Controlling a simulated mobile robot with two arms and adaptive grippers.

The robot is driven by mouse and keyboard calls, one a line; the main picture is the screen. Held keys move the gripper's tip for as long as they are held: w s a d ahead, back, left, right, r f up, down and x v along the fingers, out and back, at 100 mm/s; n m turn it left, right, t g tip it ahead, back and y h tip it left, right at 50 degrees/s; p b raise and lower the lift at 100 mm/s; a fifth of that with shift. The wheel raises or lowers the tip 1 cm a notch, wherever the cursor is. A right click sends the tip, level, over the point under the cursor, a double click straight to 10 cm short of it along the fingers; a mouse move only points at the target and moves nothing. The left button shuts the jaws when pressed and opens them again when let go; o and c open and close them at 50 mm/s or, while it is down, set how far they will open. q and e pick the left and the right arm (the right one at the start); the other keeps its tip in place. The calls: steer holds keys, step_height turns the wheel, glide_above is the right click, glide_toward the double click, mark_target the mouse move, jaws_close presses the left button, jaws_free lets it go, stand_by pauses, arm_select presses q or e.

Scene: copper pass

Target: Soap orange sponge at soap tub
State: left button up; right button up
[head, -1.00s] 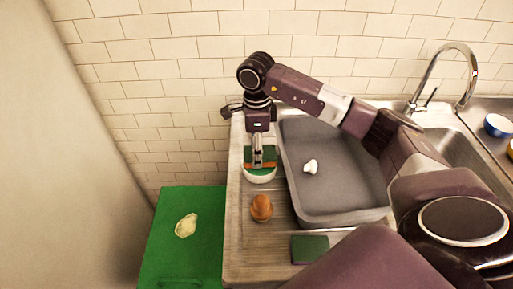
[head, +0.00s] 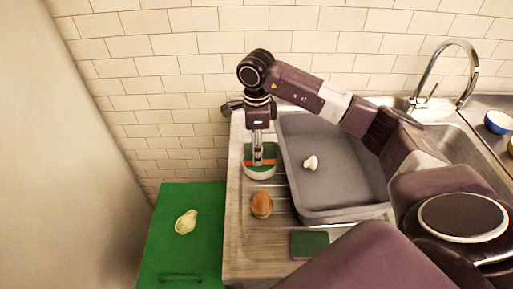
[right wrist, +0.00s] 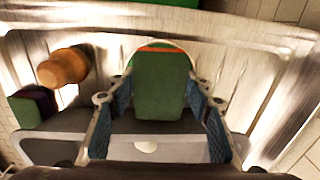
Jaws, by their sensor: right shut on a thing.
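My right gripper (head: 257,160) points down over the white round soap tub (head: 259,175) at the left side of the sink. It is shut on the orange sponge (head: 269,162), which shows a green face and a thin orange edge. The sponge is at the tub's mouth; I cannot tell how deep it sits. In the right wrist view the sponge's green face (right wrist: 158,88) fills the space between the fingers (right wrist: 160,110), with its orange edge beyond. Part of the tub's pale rim curves behind it. My left gripper is not in view.
A brown rounded knob (head: 261,204) and a green-and-purple sponge (head: 310,245) lie on the drainboard (head: 239,235). A grey basin (head: 345,190) holds a small white object (head: 310,163). A green surface (head: 165,250) with a pale lump (head: 186,222) is at left. The faucet (head: 466,85) stands at right.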

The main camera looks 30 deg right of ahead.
steer(key=shift+f+b, duration=0.45)
steer(key=shift+f, duration=0.05)
stand_by(1.5)
steer(key=shift+r+p, duration=2.05)
steer(key=shift+r, duration=1.55)
steer(key=shift+a, duration=0.1)
steer(key=shift+s+a+n, duration=0.15)
steer(key=shift+a+n, duration=0.15)
steer(key=shift+n, duration=0.2)
steer(key=s+a+n+b, duration=0.2)
steer(key=s+a+n, duration=0.4)
steer(key=n, duration=0.5)
steer(key=s+a+n+b, duration=0.2)
steer(key=s+a+n, duration=0.3)
steer(key=s+n, duration=0.4)
steer(key=n, duration=0.2)
steer(key=shift+a+r+n, duration=0.25)
steer(key=shift+a+n, duration=0.15)
